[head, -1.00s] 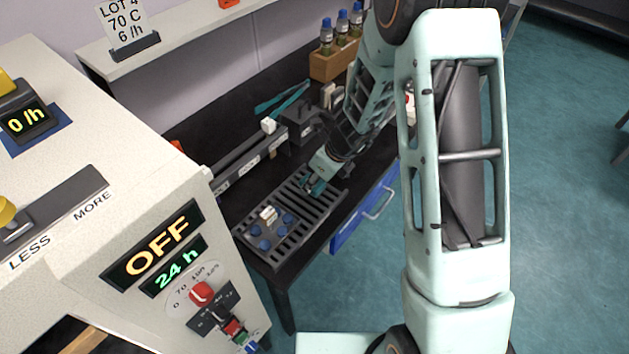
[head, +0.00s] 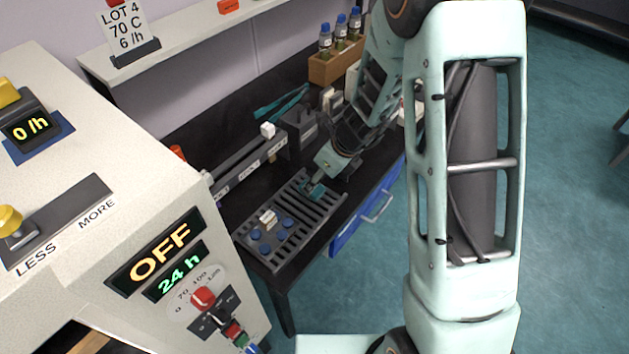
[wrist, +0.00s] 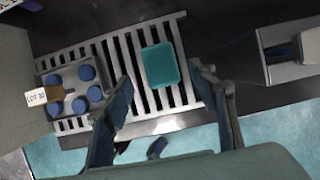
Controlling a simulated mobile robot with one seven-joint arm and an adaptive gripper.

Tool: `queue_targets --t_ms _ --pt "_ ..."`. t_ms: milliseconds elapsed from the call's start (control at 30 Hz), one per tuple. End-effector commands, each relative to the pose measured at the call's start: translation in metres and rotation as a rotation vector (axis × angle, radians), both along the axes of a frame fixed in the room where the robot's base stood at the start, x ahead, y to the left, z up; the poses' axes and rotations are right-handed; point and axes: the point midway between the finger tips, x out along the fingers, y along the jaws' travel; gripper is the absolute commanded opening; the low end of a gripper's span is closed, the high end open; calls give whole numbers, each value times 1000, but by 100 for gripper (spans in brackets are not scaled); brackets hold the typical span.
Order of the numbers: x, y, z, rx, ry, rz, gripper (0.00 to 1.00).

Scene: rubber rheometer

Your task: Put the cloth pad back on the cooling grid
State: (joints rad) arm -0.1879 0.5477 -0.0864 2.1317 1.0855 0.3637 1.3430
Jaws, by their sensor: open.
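The cloth pad is a small teal rectangle. In the wrist view the cloth pad (wrist: 160,65) lies flat on the slats of the cooling grid (wrist: 189,88), toward the grid's right end. In the head view the pad (head: 315,190) shows just below my gripper, on the far end of the grid (head: 297,234). My gripper (wrist: 165,83) is open and empty, with one finger on each side of the pad in the picture and apart from it. In the head view my gripper (head: 322,180) is small and partly hidden by my arm.
A holder with several blue-capped pieces (wrist: 72,82) and a "LOT 30" tag sits on the grid's left end. A grey device (wrist: 290,58) stands right of the grid. In the head view a wooden rack of bottles (head: 335,62) stands behind; a blue drawer (head: 365,215) is below the table edge.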

Motion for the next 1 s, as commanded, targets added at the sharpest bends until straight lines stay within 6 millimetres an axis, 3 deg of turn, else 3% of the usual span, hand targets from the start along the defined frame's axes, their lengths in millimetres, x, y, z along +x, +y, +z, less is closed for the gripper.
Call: queue_targets --t_ms 100,333,1000 --pt "-6 -7 28 0 -3 1 53" --pt "-14 -18 60 1 -2 0 53" --pt "-17 -22 68 -1 -1 0 53"
